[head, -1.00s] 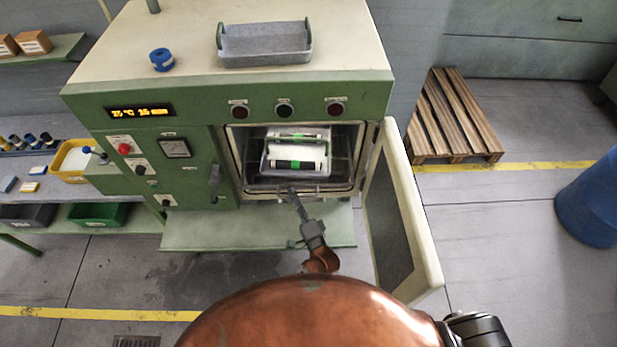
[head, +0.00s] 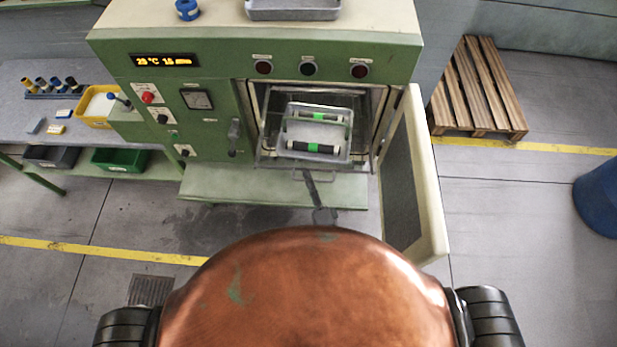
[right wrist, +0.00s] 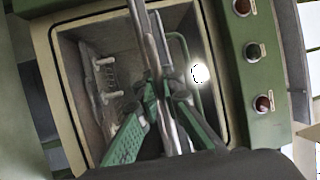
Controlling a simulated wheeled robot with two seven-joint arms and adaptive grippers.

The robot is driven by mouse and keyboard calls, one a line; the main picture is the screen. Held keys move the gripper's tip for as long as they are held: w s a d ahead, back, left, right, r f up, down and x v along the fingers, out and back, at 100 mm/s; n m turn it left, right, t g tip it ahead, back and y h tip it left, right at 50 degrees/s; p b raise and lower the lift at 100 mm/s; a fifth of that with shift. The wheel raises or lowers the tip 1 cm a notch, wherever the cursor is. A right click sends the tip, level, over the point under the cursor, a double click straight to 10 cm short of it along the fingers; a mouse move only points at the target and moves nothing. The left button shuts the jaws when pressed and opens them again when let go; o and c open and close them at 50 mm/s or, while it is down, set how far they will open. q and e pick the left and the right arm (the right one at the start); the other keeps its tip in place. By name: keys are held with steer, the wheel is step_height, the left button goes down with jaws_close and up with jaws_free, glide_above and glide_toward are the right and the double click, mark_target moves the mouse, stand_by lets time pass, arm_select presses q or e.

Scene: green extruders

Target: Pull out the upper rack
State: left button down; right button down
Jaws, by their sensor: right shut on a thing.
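The oven (head: 110,85) stands open, its door (head: 428,180) swung out to the right. The upper rack (head: 268,163) sticks partly out of the chamber in the head view. A grey tray (head: 347,157) with a black roller-like part with a green band (head: 313,147) and another like it stands on the rack. My right gripper (head: 308,176) is at the rack's front edge, by its handle. In the right wrist view its green fingers (right wrist: 165,95) are shut on the rack's front bar. The contact is partly hidden. My left gripper is out of view.
Another grey tray (head: 293,12) and a blue round thing (head: 187,10) are on the oven's top. A workbench (head: 20,105) with a yellow bin (head: 98,121) is at left. A wooden pallet (head: 480,90) and a blue barrel (head: 598,195) are at right. The floor in front is free.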

steer(key=c, duration=2.3)
jaws_free()
steer(key=shift+c, duration=0.2)
steer(key=shift+s+f, duration=0.1)
steer(key=shift+s, duration=0.1)
steer(key=v, duration=1.1)
steer(key=shift+s, duration=0.3)
